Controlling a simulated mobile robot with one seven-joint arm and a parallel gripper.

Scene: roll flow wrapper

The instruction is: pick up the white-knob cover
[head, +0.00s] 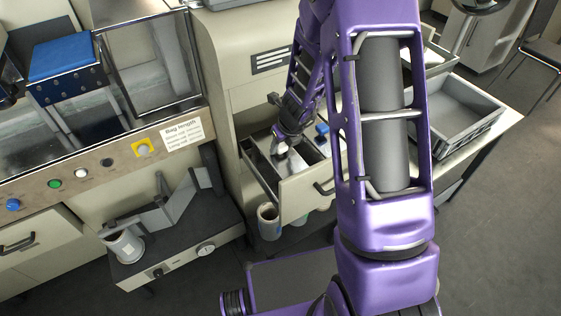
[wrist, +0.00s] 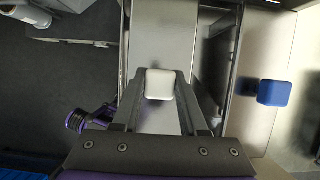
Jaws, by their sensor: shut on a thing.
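The white knob (wrist: 160,84) of the cover is between my gripper's fingertips (wrist: 160,76) in the wrist view. My gripper is shut on it. The white-knob cover (wrist: 162,35) is a flat metal plate running away under the knob, its near part partly hidden by the fingers. In the head view my gripper (head: 281,150) reaches down into the open drawer (head: 310,192), at its left part. Whether the cover rests in the drawer or is slightly raised, I cannot tell.
A second cover with a blue knob (wrist: 274,92) lies to the right; the knob also shows in the head view (head: 322,129). A dark gap separates the covers. A grey crate (head: 465,112) stands on the table at right. Cups (head: 268,222) stand below the drawer.

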